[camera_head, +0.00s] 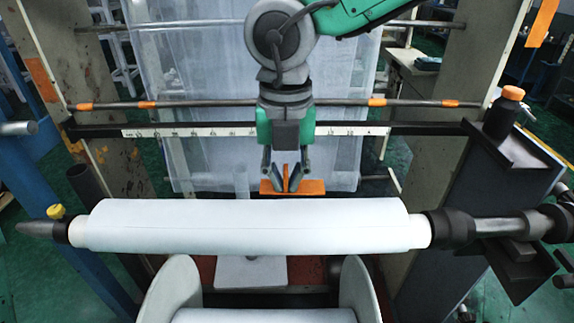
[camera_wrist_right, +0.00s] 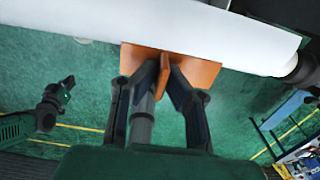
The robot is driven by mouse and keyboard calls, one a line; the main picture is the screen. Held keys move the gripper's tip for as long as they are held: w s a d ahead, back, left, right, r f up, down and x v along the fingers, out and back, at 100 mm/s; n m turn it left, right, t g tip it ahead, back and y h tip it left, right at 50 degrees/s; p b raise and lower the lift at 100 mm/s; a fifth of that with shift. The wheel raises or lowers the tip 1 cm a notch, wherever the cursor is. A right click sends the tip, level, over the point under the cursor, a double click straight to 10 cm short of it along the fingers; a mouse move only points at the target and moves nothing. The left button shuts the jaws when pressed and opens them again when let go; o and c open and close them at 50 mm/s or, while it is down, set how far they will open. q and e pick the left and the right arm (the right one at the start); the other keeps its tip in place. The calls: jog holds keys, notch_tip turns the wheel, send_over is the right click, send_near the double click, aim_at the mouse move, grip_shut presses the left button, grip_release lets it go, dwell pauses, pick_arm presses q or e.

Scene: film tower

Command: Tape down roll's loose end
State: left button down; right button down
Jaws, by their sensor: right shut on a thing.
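The white film roll (camera_head: 250,226) lies level across the front of the machine, held at both ends by dark chucks. My right gripper (camera_head: 287,176) comes down from above behind the roll, shut on an orange taping tool (camera_head: 312,187) with a flat plate and an upright fin. In the right wrist view the fin of the orange tool (camera_wrist_right: 165,77) is between my right fingers (camera_wrist_right: 163,85), and its plate is close to the roll (camera_wrist_right: 200,30); I cannot tell whether they touch. The roll's loose end is not clearly visible.
A translucent film sheet (camera_head: 215,60) hangs behind. A bar with orange bands (camera_head: 225,103) and a ruled rail (camera_head: 180,131) cross behind my right arm. A dark bottle with an orange cap (camera_head: 501,115) stands on a ledge at right. Pale rounded supports (camera_head: 357,290) rise below the roll.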

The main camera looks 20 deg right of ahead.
jog(key=shift+s+a+f, duration=0.1)
jog(key=shift+a+f, duration=0.15)
jog(key=shift+f, duration=0.1)
jog(key=b, duration=0.3)
send_over(282, 226)
notch_tip(282, 226, down, 5)
jog(key=shift+r, duration=0.15)
jog(key=shift+s+d+f+b, duration=0.1)
jog(key=shift+d+f+b, duration=0.25)
jog(key=shift+f+b, duration=0.35)
jog(key=shift+d+f+b, duration=0.1)
jog(key=shift+f+b, duration=0.15)
jog(key=shift+b, duration=0.05)
jog(key=shift+a+r, duration=0.1)
jog(key=shift+a, duration=0.5)
jog(key=shift+d, duration=0.15)
jog(key=shift+d+f, duration=0.2)
jog(key=shift+d, duration=0.1)
jog(key=shift+a+f, duration=0.3)
